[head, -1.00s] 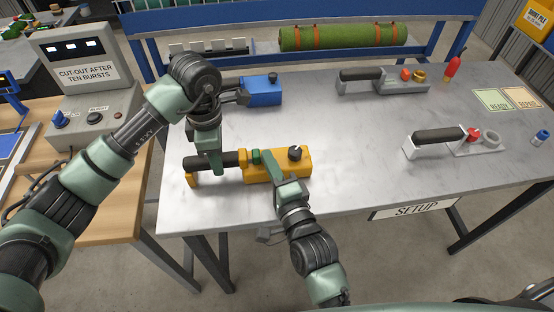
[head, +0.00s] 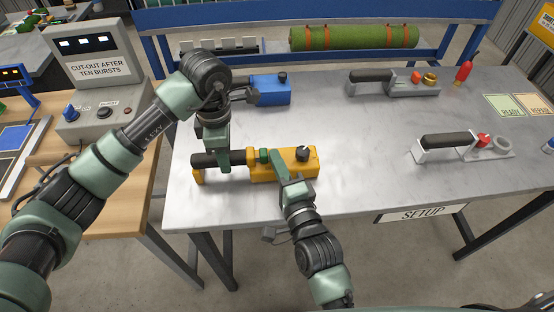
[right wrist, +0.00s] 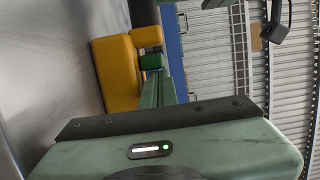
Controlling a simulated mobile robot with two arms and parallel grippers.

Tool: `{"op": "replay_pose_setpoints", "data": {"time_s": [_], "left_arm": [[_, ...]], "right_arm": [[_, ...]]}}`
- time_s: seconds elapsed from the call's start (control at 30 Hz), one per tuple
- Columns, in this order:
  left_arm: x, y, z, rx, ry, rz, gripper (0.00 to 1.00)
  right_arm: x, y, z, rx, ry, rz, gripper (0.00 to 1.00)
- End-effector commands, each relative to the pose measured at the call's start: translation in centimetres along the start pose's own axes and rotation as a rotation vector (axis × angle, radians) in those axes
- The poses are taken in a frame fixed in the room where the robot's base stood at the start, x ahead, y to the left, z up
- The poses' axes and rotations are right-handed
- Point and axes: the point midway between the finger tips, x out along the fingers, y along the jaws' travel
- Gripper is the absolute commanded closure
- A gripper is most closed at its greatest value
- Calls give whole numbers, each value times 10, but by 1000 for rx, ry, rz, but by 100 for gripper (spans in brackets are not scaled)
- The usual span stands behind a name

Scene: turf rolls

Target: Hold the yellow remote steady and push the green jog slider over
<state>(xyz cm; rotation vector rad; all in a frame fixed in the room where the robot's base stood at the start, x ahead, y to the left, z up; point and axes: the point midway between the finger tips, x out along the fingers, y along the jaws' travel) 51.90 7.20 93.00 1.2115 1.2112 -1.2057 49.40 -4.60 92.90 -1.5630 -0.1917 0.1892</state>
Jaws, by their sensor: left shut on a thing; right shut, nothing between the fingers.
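The yellow remote (head: 287,164) lies near the front left of the grey table, with its black handle (head: 238,157) to the left and a dark knob on top at its right end. My left gripper (head: 224,162) is shut on the handle from above. The green jog slider (head: 264,155) sits between the yellow collar and the body. My right gripper (head: 276,156) is shut and empty, its tip just right of the slider. In the right wrist view, the finger (right wrist: 160,88) ends close to the slider (right wrist: 151,61); I cannot tell whether they touch.
A blue remote (head: 270,90) lies behind my left gripper. A control box (head: 92,125) stands on the wooden bench at left. The table's middle is clear.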

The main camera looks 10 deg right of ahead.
Motion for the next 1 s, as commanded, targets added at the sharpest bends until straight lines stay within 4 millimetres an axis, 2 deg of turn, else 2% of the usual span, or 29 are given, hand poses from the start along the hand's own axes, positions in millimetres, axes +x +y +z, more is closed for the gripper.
{"op": "replay_pose_setpoints", "data": {"time_s": [0.03,0.77,0.87,1.0], "left_arm": [[3,-2,4,5,-6,-3,100],[3,-2,5,7,-9,-4,100],[3,-2,5,6,-9,-4,100],[3,-2,4,5,-9,-4,100]], "right_arm": [[0,0,5,5,-8,1,100],[-1,1,5,5,-8,1,100],[-9,1,4,4,-8,2,100],[-33,2,4,5,-7,6,100]]}}
